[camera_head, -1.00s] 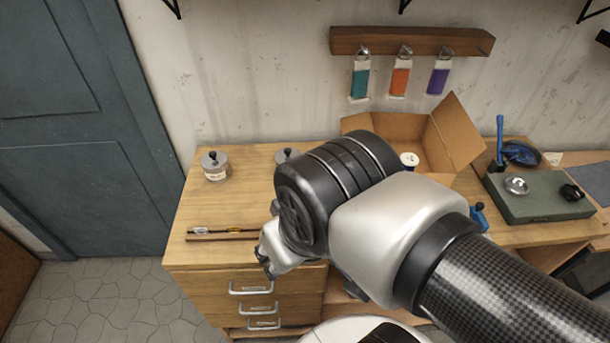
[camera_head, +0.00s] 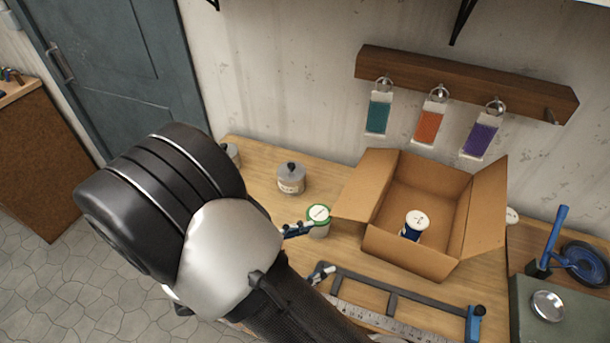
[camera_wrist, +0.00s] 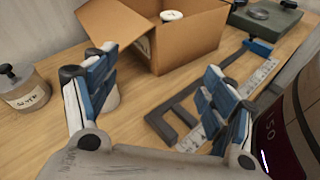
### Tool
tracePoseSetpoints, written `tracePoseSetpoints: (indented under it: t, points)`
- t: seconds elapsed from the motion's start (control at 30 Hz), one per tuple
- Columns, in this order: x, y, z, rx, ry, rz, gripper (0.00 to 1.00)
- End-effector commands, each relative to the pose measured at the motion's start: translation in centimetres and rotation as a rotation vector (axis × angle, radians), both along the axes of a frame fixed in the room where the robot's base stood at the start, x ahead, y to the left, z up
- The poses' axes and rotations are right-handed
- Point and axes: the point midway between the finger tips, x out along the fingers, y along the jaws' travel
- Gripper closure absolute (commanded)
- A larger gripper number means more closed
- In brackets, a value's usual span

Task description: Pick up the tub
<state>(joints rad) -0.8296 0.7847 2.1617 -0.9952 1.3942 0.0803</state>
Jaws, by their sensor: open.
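A small white tub with a green-rimmed lid (camera_head: 318,214) stands upright on the wooden bench, left of the cardboard box. My gripper (camera_head: 308,252) is open and empty close to it, with the blue finger at its left edge. In the wrist view my gripper (camera_wrist: 160,98) has its fingers spread wide. A pale part of the tub (camera_wrist: 111,98) shows behind the left finger, not between the fingers; I cannot tell if they touch. Another tub, with a white lid and blue side (camera_head: 413,225), stands inside the open box (camera_head: 455,258).
A grey lidded pot (camera_head: 291,179) stands behind the tub; another (camera_head: 231,154) is partly hidden by my arm. A dark frame tool (camera_head: 392,300) and a steel ruler (camera_head: 365,316) lie on the bench front. A green block (camera_head: 560,315) is at right. A dark rounded object (camera_wrist: 290,130) fills the wrist view's right edge.

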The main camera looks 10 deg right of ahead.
Motion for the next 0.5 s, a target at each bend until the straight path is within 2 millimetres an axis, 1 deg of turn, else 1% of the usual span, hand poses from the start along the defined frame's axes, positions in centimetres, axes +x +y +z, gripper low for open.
tracePoseSetpoints:
  t: [0.03,0.2,0.33,0.43,0.5]
  points:
    - [0.3,1.3,-1.8,-0.081,0.032,0.097,0.23]
    - [1.2,4.8,-6.1,-0.277,0.083,0.361,0.23]
    - [1.3,6.4,-8.1,-0.356,0.099,0.477,0.23]
    - [1.3,6.9,-8.9,-0.384,0.104,0.519,0.23]
    - [1.6,6.8,-9.1,-0.391,0.106,0.531,0.23]
